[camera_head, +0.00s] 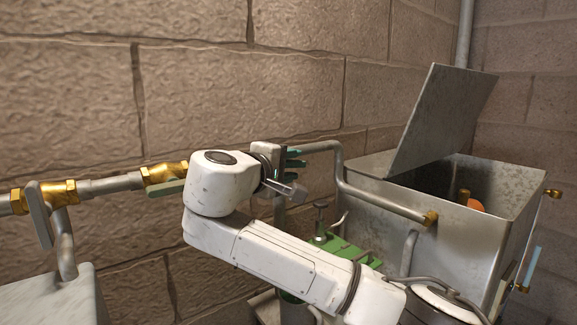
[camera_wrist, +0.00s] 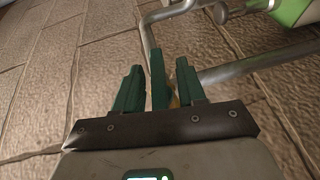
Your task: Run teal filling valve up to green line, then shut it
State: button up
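My gripper (camera_wrist: 160,88) has dark teal fingers, spread apart. In the camera_wrist view a narrow teal lever (camera_wrist: 159,80) stands between them, with small gaps visible on both sides. A bit of brass (camera_wrist: 179,98) shows behind the right finger. In the camera_head view my gripper (camera_head: 294,158) is at the pipe (camera_head: 350,185) along the wall, and the wrist hides the valve body there. That pipe bends down to a brass fitting on the open metal tank (camera_head: 455,245). The water level and any green line are not visible.
The tank's lid (camera_head: 440,118) stands raised; an orange object (camera_head: 476,205) shows inside. A light blue handle (camera_head: 529,268) is on its right side. Brass valves with grey-green levers (camera_head: 40,215) sit on the pipe at left. A green stand (camera_head: 342,250) is behind my arm. The brick wall is close behind.

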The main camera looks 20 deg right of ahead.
jog(key=b+v, duration=0.1)
jog(key=v, duration=0.9)
jog(key=shift+s+a, duration=0.2)
jog(key=shift+a, duration=0.1)
dwell(6.7)
